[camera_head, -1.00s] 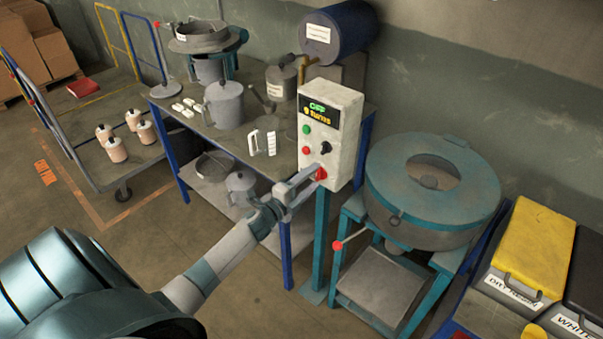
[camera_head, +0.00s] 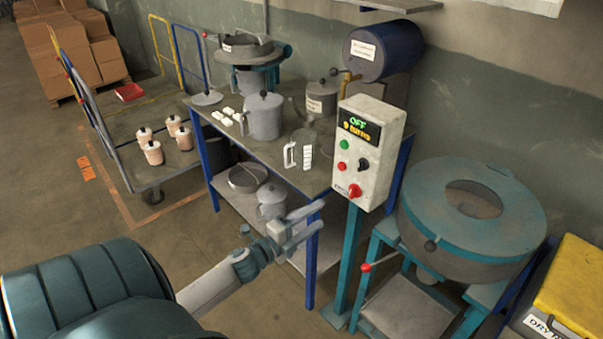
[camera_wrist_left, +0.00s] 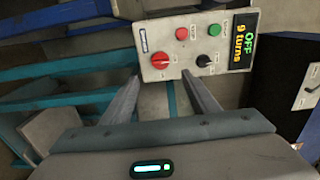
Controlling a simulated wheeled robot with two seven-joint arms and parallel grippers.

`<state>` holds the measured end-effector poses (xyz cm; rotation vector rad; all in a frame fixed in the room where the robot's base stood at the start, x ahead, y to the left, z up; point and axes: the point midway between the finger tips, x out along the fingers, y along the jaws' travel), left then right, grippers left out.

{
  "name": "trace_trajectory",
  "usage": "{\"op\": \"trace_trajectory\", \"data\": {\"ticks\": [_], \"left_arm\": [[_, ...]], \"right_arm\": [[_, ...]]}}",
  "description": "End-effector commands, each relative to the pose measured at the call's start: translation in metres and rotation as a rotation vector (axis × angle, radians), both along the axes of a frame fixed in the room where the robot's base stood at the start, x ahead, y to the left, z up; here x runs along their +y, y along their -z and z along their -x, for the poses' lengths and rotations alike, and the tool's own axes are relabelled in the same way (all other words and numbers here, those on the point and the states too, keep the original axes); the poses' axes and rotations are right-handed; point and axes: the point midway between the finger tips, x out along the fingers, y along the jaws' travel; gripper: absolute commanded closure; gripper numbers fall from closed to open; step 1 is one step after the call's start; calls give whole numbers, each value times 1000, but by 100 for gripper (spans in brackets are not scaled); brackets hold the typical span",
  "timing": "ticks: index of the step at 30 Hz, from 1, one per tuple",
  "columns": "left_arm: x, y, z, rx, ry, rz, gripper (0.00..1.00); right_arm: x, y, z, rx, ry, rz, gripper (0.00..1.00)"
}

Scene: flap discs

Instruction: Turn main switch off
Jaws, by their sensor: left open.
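A white control box (camera_head: 366,150) stands on a teal post at the centre right. Its display (camera_head: 359,126) reads "OFF" and "9 turns". The red main switch knob (camera_head: 354,190) is at the bottom of the panel; it also shows in the left wrist view (camera_wrist_left: 160,60). Above it are a black knob (camera_head: 363,164), a small red button (camera_head: 342,167) and a green button (camera_head: 344,144). My left gripper (camera_head: 318,222) is open and empty, left of and below the red knob, apart from it. In the left wrist view the two fingers (camera_wrist_left: 160,88) point toward the panel. My right gripper is not in view.
A teal round mixer (camera_head: 470,220) stands right of the box. A workbench (camera_head: 225,140) with pots and a pitcher is behind to the left. A cart (camera_head: 150,172) with several lidded jars stands at the left. A yellow-lidded bin (camera_head: 580,285) is at the lower right.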

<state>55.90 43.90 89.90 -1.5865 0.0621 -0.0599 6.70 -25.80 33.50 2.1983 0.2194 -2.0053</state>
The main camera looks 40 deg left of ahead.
Motion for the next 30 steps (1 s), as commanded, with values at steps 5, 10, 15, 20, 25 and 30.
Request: {"op": "trace_trajectory", "data": {"ticks": [5, 10, 15, 20, 25, 30], "left_arm": [[2, 2, 27, 2, 0, 0, 45], [3, 1, 41, 0, 0, 0, 45], [4, 0, 46, 0, 0, 0, 45], [4, 0, 46, 0, 0, 0, 45], [3, 0, 46, 0, 0, 0, 45], [3, 0, 46, 0, 0, 0, 45]], "right_arm": [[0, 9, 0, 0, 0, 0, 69], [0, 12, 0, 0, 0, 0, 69], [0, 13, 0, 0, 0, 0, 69], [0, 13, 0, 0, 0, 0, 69], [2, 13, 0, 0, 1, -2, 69], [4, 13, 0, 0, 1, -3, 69]]}}
